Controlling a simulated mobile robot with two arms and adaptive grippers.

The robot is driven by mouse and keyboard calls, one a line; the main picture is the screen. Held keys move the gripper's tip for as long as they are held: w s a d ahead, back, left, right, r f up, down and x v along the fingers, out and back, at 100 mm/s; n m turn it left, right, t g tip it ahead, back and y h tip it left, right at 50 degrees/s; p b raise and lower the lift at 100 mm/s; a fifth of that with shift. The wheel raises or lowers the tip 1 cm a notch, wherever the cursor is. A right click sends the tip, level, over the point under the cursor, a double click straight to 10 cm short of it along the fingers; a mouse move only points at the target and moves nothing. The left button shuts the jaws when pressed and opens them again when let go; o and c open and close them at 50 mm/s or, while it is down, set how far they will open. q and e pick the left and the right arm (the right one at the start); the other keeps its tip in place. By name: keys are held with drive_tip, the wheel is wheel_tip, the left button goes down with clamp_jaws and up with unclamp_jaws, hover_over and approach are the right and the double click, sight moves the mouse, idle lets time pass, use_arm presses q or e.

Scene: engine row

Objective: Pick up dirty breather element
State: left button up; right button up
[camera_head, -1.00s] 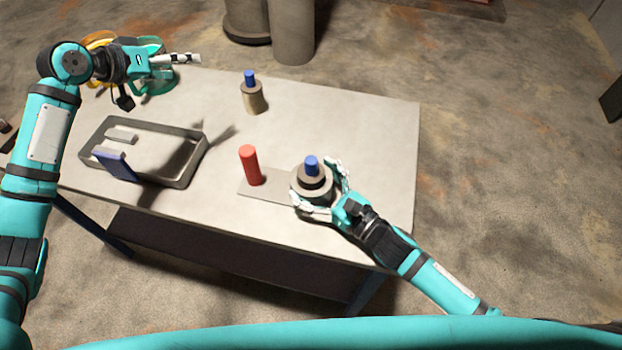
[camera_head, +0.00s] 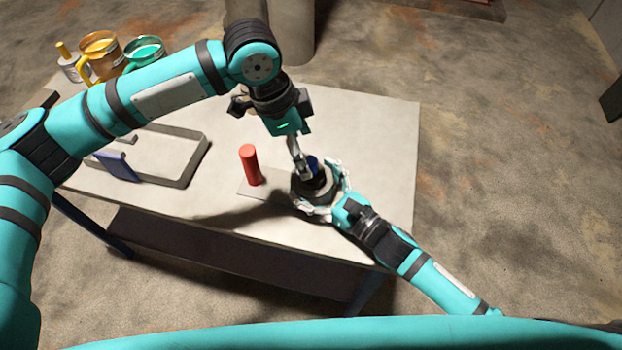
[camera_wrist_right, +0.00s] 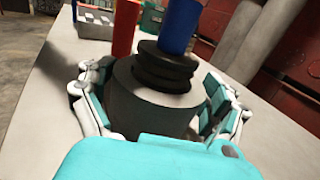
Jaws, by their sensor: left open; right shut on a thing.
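A grey cylindrical housing (camera_wrist_right: 152,100) stands on the plate near the table's front right. A dark ringed piece (camera_wrist_right: 165,68) with a blue handle (camera_wrist_right: 180,24) sits upright in its top; I take this to be the dirty breather element. In the head view the blue handle (camera_head: 312,162) is partly covered by my left gripper. My right gripper (camera_head: 322,190) is shut around the housing from the right. My left gripper (camera_head: 302,172) is open, pointing down right beside the blue handle; I cannot tell if they touch.
A red cylinder (camera_head: 249,165) stands on the plate (camera_head: 252,191), left of the housing. A metal tray (camera_head: 203,150) with a blue-grey block (camera_head: 117,166) lies at the left. Orange (camera_head: 100,55) and green (camera_head: 144,52) cups stand at the back left. The table's right side is clear.

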sight(311, 168)
use_arm(q)
drive_tip(key=x, duration=0.7)
drive_tip(key=shift+w+f, duration=0.15)
drive_tip(key=shift+f, duration=0.15)
drive_tip(key=shift+c, duration=0.2)
drive_tip(key=c, duration=1.2)
drive_tip(key=shift+r, duration=0.15)
wheel_tip(311, 168, up, 10)
drive_tip(key=shift+f, duration=0.1)
drive_tip(key=o, duration=0.5)
drive_tip(key=c, duration=0.6)
